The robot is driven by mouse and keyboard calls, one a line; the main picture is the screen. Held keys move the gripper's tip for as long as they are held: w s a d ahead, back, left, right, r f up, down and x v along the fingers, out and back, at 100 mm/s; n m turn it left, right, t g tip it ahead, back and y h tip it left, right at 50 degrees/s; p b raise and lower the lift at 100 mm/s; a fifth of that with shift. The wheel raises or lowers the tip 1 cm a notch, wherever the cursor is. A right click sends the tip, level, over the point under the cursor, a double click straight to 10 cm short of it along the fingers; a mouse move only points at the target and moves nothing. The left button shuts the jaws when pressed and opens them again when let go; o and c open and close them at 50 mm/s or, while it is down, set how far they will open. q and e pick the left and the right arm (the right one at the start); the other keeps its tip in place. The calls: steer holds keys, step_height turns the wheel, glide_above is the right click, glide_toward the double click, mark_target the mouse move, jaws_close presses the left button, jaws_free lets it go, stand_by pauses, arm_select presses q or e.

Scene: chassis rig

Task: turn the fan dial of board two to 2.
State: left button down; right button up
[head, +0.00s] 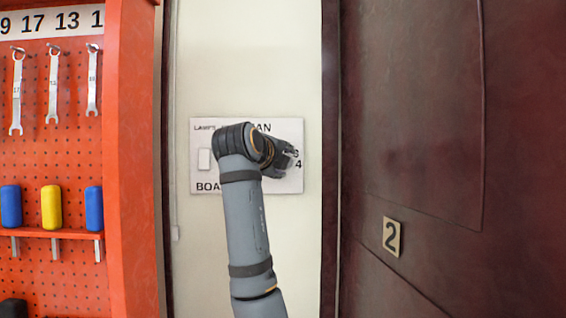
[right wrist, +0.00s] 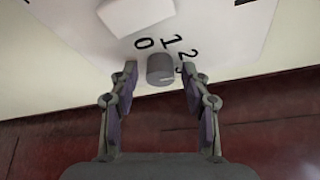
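The white board (head: 284,187) is on the pale wall, its label partly hidden behind my right arm. The fan dial is a grey round knob (right wrist: 160,69) in the right wrist view, with the numerals 0, 1 and 2 around it; in the head view my arm hides it. I cannot tell which numeral it points to. My right gripper (head: 287,158) is at the right part of the board. In the right wrist view its fingers (right wrist: 159,72) are open, one on each side of the knob, with gaps visible. My left gripper is not in view.
A white rocker switch (head: 204,160) is on the board's left part. An orange pegboard (head: 60,150) with wrenches and coloured blocks stands at the left.

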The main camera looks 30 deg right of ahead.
steer(key=v, duration=1.2)
stand_by(0.3)
